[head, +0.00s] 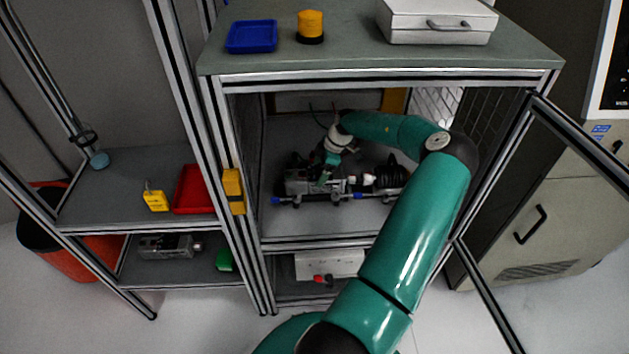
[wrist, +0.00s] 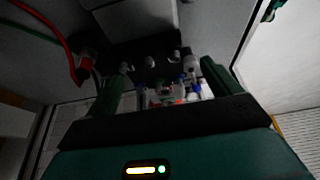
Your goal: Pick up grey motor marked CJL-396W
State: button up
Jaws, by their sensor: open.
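My arm reaches into the open cabinet, and my gripper (head: 328,182) is over a mechanical assembly (head: 357,181) on the cabinet shelf. A grey block (head: 298,183) forms the assembly's left part, partly behind the gripper. A grey motor-like unit (head: 165,246) lies on the lower shelf at left. No CJL-396W marking is readable, so I cannot tell which is the named motor. In the wrist view my gripper (wrist: 163,85) is open, its green fingers apart. Dark and white parts with blue and red bits (wrist: 180,92) show between and beyond them; contact cannot be told.
Metal posts and a yellow box (head: 233,190) flank the cabinet opening at left. The glass door (head: 560,190) stands open at right. A red tray (head: 195,189) and yellow item (head: 156,200) sit on the left shelf. Red and green cables (wrist: 62,45) hang in the dim wrist view.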

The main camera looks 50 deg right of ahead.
aim_at(317, 172)
jog(key=x, duration=0.4)
jog(key=shift+w+d+f, duration=0.15)
jog(key=shift+w+f, duration=0.05)
jog(key=shift+f, duration=0.1)
grip_shut()
jog(key=shift+r, duration=0.15)
